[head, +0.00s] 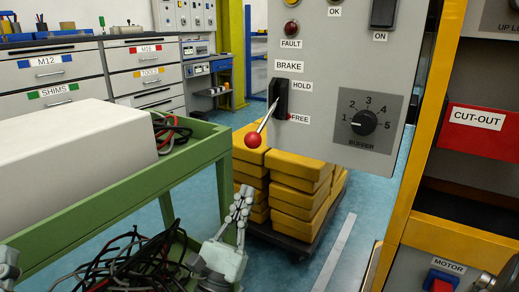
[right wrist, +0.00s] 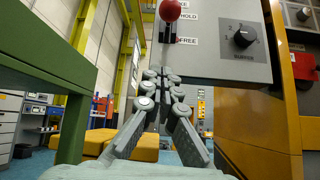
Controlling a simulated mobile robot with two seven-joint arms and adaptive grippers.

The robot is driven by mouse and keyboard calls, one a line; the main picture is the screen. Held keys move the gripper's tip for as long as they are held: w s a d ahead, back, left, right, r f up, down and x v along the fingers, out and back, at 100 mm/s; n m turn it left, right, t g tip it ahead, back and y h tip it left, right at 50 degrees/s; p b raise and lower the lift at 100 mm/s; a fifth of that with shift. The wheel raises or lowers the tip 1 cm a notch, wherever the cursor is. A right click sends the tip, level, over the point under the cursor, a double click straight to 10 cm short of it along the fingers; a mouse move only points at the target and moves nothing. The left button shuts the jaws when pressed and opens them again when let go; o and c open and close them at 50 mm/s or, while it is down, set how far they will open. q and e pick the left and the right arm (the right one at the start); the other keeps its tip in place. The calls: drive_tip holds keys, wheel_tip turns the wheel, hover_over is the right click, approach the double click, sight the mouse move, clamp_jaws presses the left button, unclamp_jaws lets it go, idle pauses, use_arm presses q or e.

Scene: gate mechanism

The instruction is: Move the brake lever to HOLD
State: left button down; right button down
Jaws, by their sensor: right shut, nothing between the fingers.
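The brake lever is a thin metal rod with a red ball knob (head: 254,139), standing out from a black slot housing (head: 280,98) on the grey panel. It slants down-left in the head view, the knob below the level of the FREE label (head: 299,119); the HOLD label (head: 302,86) is above. The red knob (right wrist: 170,10) also shows at the top of the right wrist view. My right gripper (head: 243,192) is shut and empty, pointing up, below the knob and apart from it. Its fingers (right wrist: 161,75) meet in the right wrist view. A grey part at the lower left edge seems to be my left gripper (head: 8,264), mostly cut off.
A green cart (head: 190,165) with a white box (head: 75,140) and cables stands left of my right gripper. Yellow blocks (head: 300,195) lie on a low dolly behind it. The buffer knob (head: 364,122) is right of the lever. A yellow frame post (head: 405,140) stands further right.

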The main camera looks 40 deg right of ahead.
sight(263, 123)
idle(0.3)
